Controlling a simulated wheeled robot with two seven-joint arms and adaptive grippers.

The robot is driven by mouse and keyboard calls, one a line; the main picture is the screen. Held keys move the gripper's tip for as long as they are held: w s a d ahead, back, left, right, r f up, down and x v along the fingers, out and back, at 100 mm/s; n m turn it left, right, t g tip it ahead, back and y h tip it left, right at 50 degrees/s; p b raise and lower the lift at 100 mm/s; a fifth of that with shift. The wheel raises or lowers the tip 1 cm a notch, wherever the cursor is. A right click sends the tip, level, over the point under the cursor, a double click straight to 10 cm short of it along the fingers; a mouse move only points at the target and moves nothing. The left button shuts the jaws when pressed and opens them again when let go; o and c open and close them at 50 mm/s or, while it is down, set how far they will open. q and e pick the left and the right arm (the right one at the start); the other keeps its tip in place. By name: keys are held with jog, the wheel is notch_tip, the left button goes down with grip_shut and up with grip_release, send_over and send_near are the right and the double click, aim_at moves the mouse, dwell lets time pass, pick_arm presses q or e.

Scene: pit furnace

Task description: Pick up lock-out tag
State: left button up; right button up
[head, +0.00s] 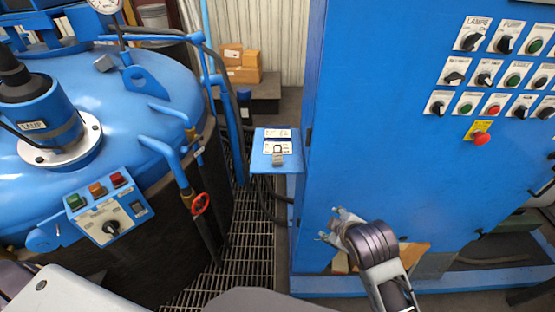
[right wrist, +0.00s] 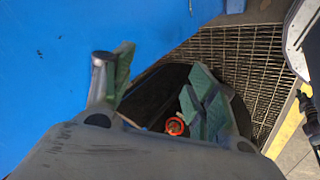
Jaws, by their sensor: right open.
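A small blue shelf (head: 257,166) juts from the left side of the blue cabinet. On it lies a white card with dark print (head: 272,133), which looks like the lock-out tag, with a small grey padlock-like piece (head: 278,158) at its near side. My right gripper (head: 336,227) is open and empty, below and to the right of the shelf, in front of the cabinet. In the right wrist view its green-padded fingers (right wrist: 158,88) are spread apart with nothing between them; the tag does not show there. My left gripper is not in view.
The tall blue cabinet (head: 375,130) with knobs and a red emergency button (head: 481,138) fills the right. The round blue furnace lid (head: 165,85) is at left, with a control box (head: 105,208) and a red handwheel (head: 200,203). Floor grating (head: 235,265) lies between.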

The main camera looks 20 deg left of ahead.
jog(key=w+a+r+n+t, duration=0.1)
jog(key=a+r+n, duration=0.2)
jog(key=a+n, duration=0.3)
jog(key=w+a+r+n+t+y, duration=0.1)
jog(key=a+r+n, duration=0.3)
jog(key=n, duration=0.6)
jog(key=w+a+r+n+t+y, duration=0.1)
jog(key=w+a+r+n+t, duration=0.1)
jog(key=a+n, duration=0.5)
jog(key=shift+a+r+n+t, duration=0.3)
jog(key=shift+r+n+t, duration=0.4)
jog(key=shift+n, duration=0.2)
send_near(276, 159)
jog(key=shift+x, duration=1.95)
jog(key=shift+p, duration=0.3)
jog(key=shift+w, duration=0.1)
